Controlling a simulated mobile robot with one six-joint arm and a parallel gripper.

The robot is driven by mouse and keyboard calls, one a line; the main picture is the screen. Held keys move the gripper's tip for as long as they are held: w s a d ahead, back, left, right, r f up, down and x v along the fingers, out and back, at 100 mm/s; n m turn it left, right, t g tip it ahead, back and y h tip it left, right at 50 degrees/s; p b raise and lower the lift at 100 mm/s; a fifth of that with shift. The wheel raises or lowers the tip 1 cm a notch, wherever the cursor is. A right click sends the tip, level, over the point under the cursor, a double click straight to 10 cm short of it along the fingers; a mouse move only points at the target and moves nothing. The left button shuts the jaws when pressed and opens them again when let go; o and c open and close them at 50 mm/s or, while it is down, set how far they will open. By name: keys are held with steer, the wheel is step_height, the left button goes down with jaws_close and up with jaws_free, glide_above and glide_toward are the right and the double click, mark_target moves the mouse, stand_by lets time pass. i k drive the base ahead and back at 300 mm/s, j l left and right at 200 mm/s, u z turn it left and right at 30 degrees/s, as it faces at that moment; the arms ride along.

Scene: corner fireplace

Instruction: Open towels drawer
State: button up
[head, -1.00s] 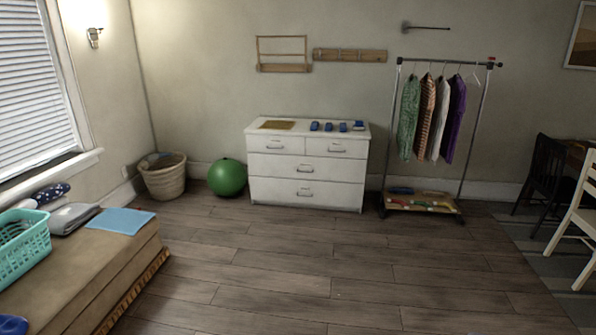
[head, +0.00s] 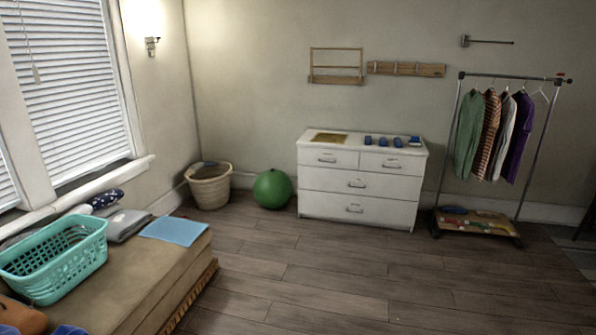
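A white dresser (head: 322,205) stands against the back wall in the head view. It has two small drawers side by side on top, the left one (head: 327,159) and the right one (head: 392,163). Below them are a middle wide drawer (head: 357,184) and a bottom wide drawer (head: 355,209). I cannot tell from here which drawer is the towels drawer. My gripper is not in view.
A green ball (head: 272,189) and a wicker basket (head: 210,187) are left of the dresser. A clothes rack (head: 532,150) stands to its right. A bench (head: 150,262) with a teal laundry basket (head: 55,258) is at lower left. The wooden floor (head: 330,270) before the dresser is clear.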

mark_target(385, 185)
steer(key=i+j+z, duration=0.15)
steer(key=i, duration=0.4)
steer(key=i+j+z, duration=0.15)
steer(key=i+j, duration=0.2)
steer(key=i, duration=0.25)
steer(key=i+j+z, duration=0.1)
steer(key=i+j, duration=0.25)
steer(key=i, duration=0.15)
steer(key=i+j+z, duration=0.15)
steer(key=i+j, duration=0.25)
steer(key=i, duration=0.15)
steer(key=i+l+u, duration=0.1)
steer(key=i+u, duration=0.2)
steer(key=i, duration=2.85)
steer(key=i+j+z, duration=0.25)
steer(key=i, duration=0.2)
steer(key=i+j+z, duration=0.2)
steer(key=i, duration=0.25)
